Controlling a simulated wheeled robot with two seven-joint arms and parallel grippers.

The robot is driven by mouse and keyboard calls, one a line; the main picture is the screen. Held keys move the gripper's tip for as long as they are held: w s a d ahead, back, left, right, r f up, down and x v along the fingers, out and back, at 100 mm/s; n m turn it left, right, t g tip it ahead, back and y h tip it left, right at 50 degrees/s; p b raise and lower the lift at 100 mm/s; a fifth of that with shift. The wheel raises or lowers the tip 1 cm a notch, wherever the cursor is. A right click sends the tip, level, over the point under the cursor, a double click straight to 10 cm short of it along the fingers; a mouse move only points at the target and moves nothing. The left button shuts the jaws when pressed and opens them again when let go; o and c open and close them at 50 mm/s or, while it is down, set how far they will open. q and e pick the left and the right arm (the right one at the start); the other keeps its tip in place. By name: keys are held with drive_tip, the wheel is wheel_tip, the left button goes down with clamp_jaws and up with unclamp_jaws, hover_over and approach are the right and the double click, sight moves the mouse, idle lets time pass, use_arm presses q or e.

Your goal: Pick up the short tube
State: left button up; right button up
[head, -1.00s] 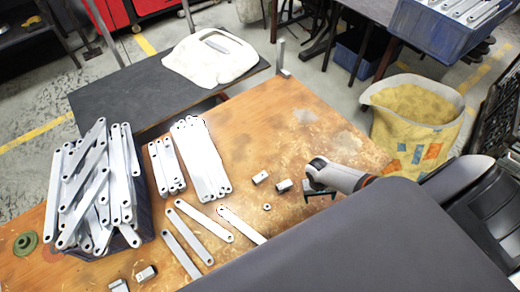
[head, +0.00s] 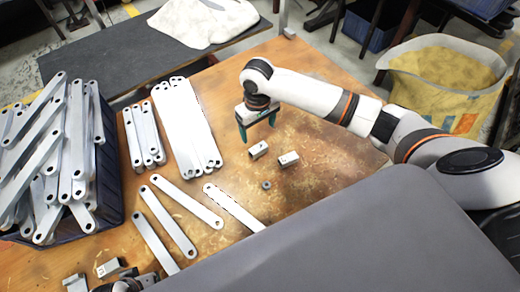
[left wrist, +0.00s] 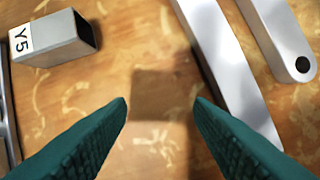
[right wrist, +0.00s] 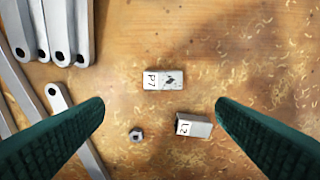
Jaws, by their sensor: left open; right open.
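Several short square metal tubes lie on the wooden table; I cannot tell which one is meant. Tube P7 (head: 258,150) and tube L2 (head: 288,159) lie apart near the middle; the right wrist view shows P7 (right wrist: 163,79) and L2 (right wrist: 193,125) below my fingers. My right gripper (head: 257,119) is open and empty above the table, just beyond P7. Two tubes lie at the front left, one labelled (head: 110,267), one plain (head: 76,284). The left wrist view shows tube Y5 (left wrist: 50,40). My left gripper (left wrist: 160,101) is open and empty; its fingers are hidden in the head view.
A dark crate (head: 112,185) heaped with flat bars stands at left. Stacked bars (head: 187,130) and loose bars (head: 174,222) lie beside it. A small nut (head: 266,185) lies in front of the tubes. The table right of the tubes is clear.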

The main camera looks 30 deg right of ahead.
drive_tip(key=b, duration=0.2)
hover_over(259, 149)
drive_tip(key=f, duration=0.6)
drive_tip(key=shift+s+a+f, duration=0.15)
drive_tip(key=shift+a+f, duration=0.05)
drive_tip(key=shift+f, duration=0.25)
drive_tip(key=f+b, duration=0.1)
drive_tip(key=f, duration=0.1)
drive_tip(key=shift+d+f+b, duration=0.25)
drive_tip(key=shift+f+b, duration=0.05)
drive_tip(key=shift+b, duration=0.1)
drive_tip(key=shift+f+b, duration=0.35)
drive_tip(key=shift+f, duration=0.75)
use_arm(q)
wheel_tip(259, 149, up, 6)
drive_tip(key=w+t, duration=0.1)
drive_tip(key=t, duration=0.1)
drive_tip(key=shift+d, duration=0.2)
use_arm(e)
drive_tip(key=c, duration=1.1)
